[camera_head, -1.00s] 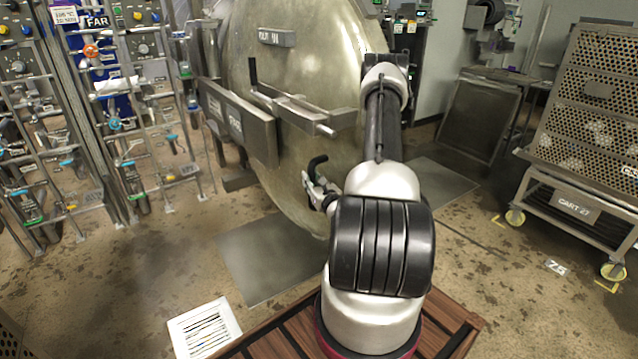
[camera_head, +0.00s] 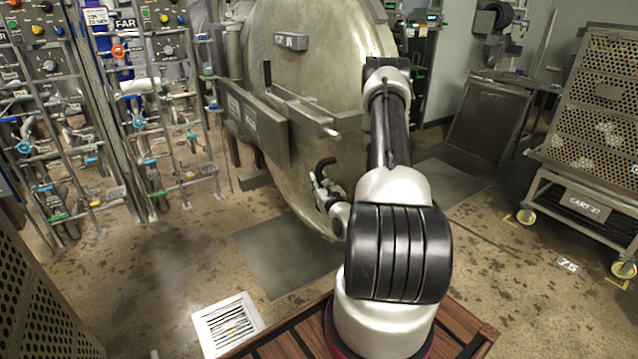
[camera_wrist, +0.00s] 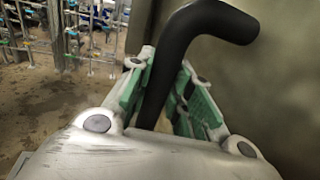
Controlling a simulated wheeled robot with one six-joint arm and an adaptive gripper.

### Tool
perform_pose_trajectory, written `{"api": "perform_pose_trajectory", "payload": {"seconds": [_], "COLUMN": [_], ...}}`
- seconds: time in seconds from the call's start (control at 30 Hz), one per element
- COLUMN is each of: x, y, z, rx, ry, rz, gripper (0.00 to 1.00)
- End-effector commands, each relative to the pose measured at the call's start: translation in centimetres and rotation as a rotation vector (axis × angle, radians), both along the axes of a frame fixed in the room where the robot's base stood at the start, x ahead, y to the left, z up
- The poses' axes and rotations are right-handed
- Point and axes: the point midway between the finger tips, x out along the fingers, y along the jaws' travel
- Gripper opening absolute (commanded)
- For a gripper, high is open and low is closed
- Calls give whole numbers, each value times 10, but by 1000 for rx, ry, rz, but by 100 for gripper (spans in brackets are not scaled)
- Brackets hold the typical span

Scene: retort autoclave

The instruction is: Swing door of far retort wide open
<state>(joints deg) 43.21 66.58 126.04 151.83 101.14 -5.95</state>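The far retort's door (camera_head: 345,100) is a big round metal disc, standing on edge in the middle of the head view. A metal bar and bracket (camera_head: 260,130) cross its face. A black bent handle (camera_head: 325,163) sticks out low on the door; it fills the middle of the wrist view (camera_wrist: 185,55). My gripper (camera_head: 322,190) is at this handle. In the wrist view its green-padded fingers (camera_wrist: 168,85) lie on both sides of the handle, closed against it. The door hides the vessel opening, so how far it stands open is unclear.
A FAR sign (camera_head: 125,23) hangs on the pipe and valve rack at left. A perforated crate (camera_head: 40,290) is close at lower left. A wheeled perforated cart (camera_head: 585,206) stands at right. A floor grate (camera_head: 228,322) and bare floor lie in front of the door.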

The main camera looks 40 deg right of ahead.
Motion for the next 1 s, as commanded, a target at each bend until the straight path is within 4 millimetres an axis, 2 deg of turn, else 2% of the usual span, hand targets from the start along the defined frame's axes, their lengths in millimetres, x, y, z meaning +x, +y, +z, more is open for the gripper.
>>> {"api": "perform_pose_trajectory", "payload": {"seconds": [0.03,0.13,0.47,0.57,0.8,1.0], "x": [1,1,-1,-10,-51,-70], "y": [1,1,1,4,14,20], "z": [1,1,0,-1,-1,0], "rx": [-2,-1,1,2,3,1], "ry": [-3,-2,0,1,1,0], "rz": [3,4,4,3,0,3], "gripper": [25,43,43,43,43,43]}}
